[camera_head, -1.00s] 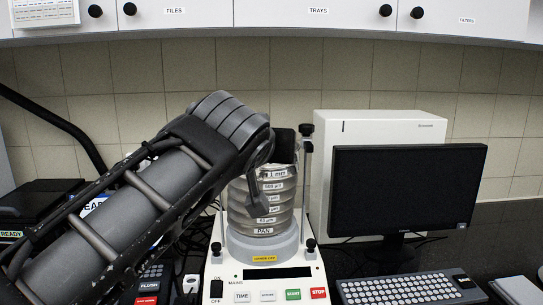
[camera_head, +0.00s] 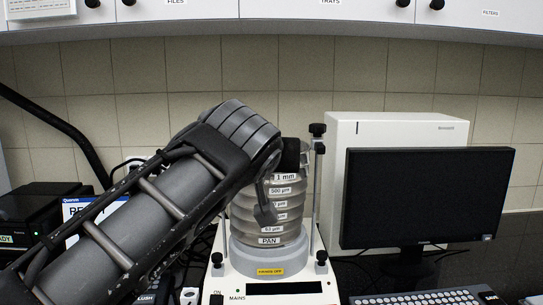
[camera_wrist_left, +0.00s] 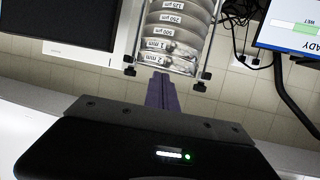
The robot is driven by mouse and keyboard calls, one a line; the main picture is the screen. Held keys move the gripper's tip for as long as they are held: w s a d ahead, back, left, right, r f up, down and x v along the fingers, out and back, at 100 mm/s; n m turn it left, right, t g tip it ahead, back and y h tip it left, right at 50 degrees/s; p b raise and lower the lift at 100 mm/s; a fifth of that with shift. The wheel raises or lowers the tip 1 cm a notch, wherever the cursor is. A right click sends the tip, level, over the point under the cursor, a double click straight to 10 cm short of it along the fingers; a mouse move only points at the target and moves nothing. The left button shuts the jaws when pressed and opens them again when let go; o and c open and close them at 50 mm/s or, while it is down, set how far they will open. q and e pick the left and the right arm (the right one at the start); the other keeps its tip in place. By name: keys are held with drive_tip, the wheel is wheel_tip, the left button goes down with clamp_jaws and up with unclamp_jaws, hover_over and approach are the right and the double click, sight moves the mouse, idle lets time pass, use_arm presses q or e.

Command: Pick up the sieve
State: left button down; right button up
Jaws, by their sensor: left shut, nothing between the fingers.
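The sieve stack (camera_head: 268,222) stands upright on the shaker, with rings labelled from 1 mm down to PAN. In the left wrist view the stack (camera_wrist_left: 172,36) appears upside down, and its 2 mm sieve (camera_wrist_left: 167,61) is the end ring nearest my gripper. My left arm crosses the head view and hides the top of the stack. My left gripper (camera_wrist_left: 162,80) shows in the wrist view with its fingers together and empty, pointing at the 2 mm sieve. Whether the fingertips touch it I cannot tell. My right gripper is not in view.
Shaker rods (camera_head: 316,190) with black knobs flank the stack. A monitor (camera_head: 425,195) and keyboard (camera_head: 435,298) stand at right, before a white cabinet (camera_head: 390,130). A black device (camera_head: 35,225) is at left. Wall cupboards (camera_head: 310,12) hang above.

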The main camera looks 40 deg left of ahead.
use_arm(q)
drive_tip(key=r+p+x, duration=0.2)
drive_tip(key=x, duration=0.8)
drive_tip(key=shift+w+a+f, duration=0.15)
drive_tip(key=shift+w+a, duration=0.15)
drive_tip(key=shift+w, duration=0.3)
drive_tip(key=shift+f+p, duration=0.1)
drive_tip(key=shift+p, duration=0.2)
drive_tip(key=s+b, duration=0.1)
drive_tip(key=s+d+b, duration=0.1)
drive_tip(key=s, duration=0.1)
drive_tip(key=s+d+b, duration=0.1)
drive_tip(key=shift+s+d, duration=0.1)
drive_tip(key=shift+s, duration=0.05)
idle(0.4)
